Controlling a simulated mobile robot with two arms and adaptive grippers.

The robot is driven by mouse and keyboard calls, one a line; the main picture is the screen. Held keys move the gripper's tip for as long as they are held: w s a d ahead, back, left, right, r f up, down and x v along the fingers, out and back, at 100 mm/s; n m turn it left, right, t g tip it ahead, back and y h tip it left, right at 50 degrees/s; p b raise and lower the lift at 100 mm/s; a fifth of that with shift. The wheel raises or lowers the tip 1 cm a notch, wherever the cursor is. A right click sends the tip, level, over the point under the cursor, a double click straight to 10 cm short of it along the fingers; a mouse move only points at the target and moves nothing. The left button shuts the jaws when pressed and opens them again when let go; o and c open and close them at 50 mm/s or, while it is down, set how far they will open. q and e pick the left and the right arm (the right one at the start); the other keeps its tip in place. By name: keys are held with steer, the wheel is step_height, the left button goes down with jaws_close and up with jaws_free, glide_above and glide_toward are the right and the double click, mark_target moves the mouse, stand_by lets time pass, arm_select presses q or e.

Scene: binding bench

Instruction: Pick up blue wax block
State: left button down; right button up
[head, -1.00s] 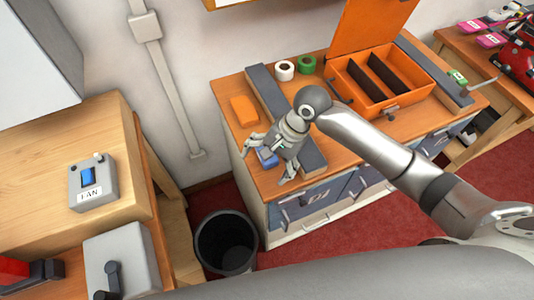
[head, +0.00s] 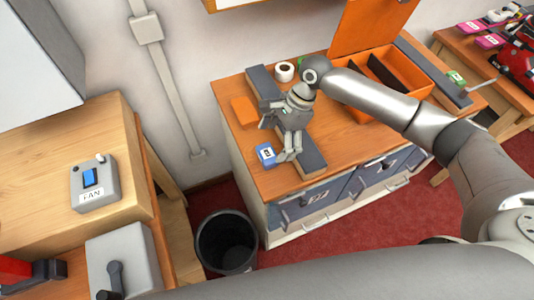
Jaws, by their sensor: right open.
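The blue wax block (head: 266,155) is a small blue block with a white label on it. It rests on the wooden top of the bench (head: 248,140), near the front left edge. My right gripper (head: 276,139) is open and empty, above and just to the right of the block. One finger hangs near the front of the bench and the other points left toward the orange block. The gripper hides part of the dark grey bar. My left gripper is not in view.
An orange block (head: 244,110) lies behind the blue one. A dark grey bar (head: 312,157) runs along the bench beneath my gripper. A white roll (head: 284,71) and an open orange box (head: 411,104) stand farther back. A black bin (head: 226,243) is on the floor.

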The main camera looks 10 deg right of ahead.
mark_target(268, 153)
steer(key=shift+w+p+x, duration=0.15)
steer(key=shift+p+x, duration=0.25)
steer(key=shift+x, duration=0.95)
steer(key=shift+w+p+x, duration=0.15)
steer(key=shift+p+x, duration=0.2)
steer(key=shift+x, duration=1)
steer(key=c, duration=1.1)
